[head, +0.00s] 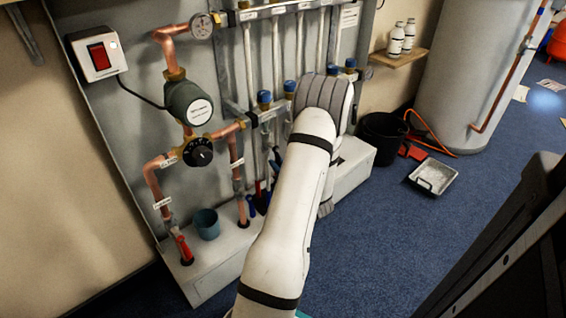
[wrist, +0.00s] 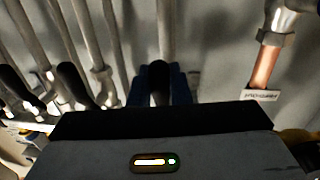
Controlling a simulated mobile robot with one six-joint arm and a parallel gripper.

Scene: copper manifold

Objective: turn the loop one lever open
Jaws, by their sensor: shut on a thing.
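My gripper (wrist: 160,92) shows in the wrist view with its dark blue fingers on either side of a dark lever (wrist: 158,72). It is shut on that lever, which lies below a pale vertical pipe in the picture's upper middle. I take it for the loop one lever; no label on it can be read. In the head view my arm reaches up the picture to the manifold, and my wrist hides the gripper and the lever.
More dark levers (wrist: 72,84) stand left of the gripper in the wrist view. In the head view a pump (head: 189,103), copper pipes and a red-handled valve (head: 184,248) are on the left. A blue cup (head: 206,224) stands on the ledge. A black bucket (head: 383,138) is right.

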